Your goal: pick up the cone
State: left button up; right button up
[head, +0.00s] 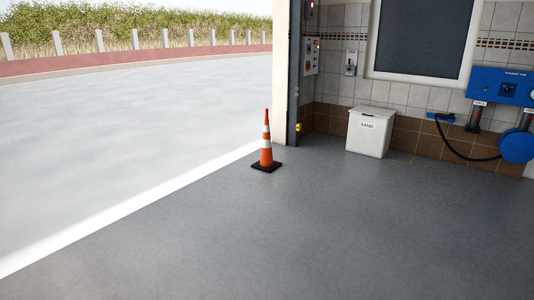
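An orange cone (266,154) with white bands and a black square base stands upright on the grey floor, near the middle of the head view. It is just inside the edge between the dark indoor floor and the bright outdoor paving. Neither of my grippers shows in the head view, and nothing touches the cone.
A white sand bin (370,132) stands against the tiled wall behind and right of the cone. A door post (294,75) rises behind the cone. A blue wall unit (502,85) with a hose hangs at right. The grey floor (330,230) in front is clear.

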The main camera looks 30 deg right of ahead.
aim_at(266, 164)
jog(key=i+l+z, duration=0.45)
jog(key=i, duration=0.25)
jog(key=i+z, duration=0.45)
jog(key=i, duration=0.25)
jog(key=i+j+z, duration=0.15)
jog(key=i+z, duration=0.3)
jog(key=i, duration=0.3)
jog(key=i+l+z, duration=0.3)
jog(key=i, duration=0.7)
jog(key=i+j+z, duration=0.15)
jog(key=i+z, duration=0.2)
jog(key=i, duration=0.65)
jog(key=i+j+u, duration=0.25)
jog(key=i+u, duration=0.15)
jog(key=i, duration=0.35)
jog(key=i+u, duration=0.4)
jog(key=i, duration=0.3)
jog(key=i+l+u, duration=0.35)
jog(key=i, duration=0.4)
jog(key=j, duration=0.1)
